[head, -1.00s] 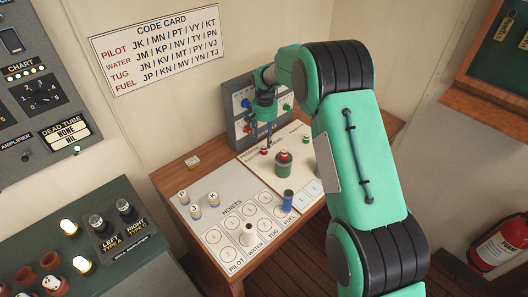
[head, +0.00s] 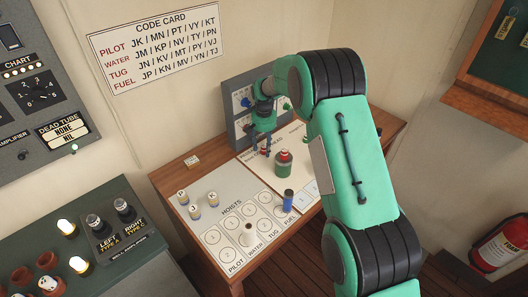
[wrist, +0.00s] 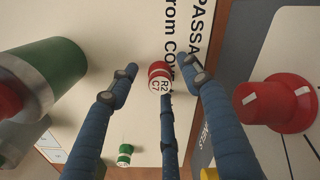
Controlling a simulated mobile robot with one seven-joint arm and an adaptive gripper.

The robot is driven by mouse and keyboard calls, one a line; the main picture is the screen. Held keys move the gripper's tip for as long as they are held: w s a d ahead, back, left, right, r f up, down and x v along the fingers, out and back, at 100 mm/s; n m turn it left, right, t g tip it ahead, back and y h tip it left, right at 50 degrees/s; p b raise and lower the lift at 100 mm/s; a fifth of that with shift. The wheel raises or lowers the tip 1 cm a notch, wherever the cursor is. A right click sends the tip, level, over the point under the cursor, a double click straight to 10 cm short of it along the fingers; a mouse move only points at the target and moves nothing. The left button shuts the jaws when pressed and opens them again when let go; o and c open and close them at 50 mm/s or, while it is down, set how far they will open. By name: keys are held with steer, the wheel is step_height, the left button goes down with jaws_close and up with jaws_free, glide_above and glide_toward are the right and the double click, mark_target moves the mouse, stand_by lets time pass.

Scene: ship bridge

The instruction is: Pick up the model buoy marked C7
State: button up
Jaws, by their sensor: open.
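The small red model buoy (wrist: 159,73) has a white end lettered "R2 C7" in the wrist view. It stands on the white chart board (wrist: 120,50), between the spread blue fingers of my gripper (wrist: 163,85). No finger clearly touches it. In the head view, my gripper (head: 262,146) points down over the back of the board, and the red buoy (head: 265,152) shows small beneath it, its marking unreadable there. My gripper is open and empty.
An upright grey panel (head: 245,100) stands behind. P, J, K cylinders (head: 194,211) stand at front left.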

steer(key=shift+f, duration=0.25)
stand_by(0.3)
steer(key=c, duration=0.9)
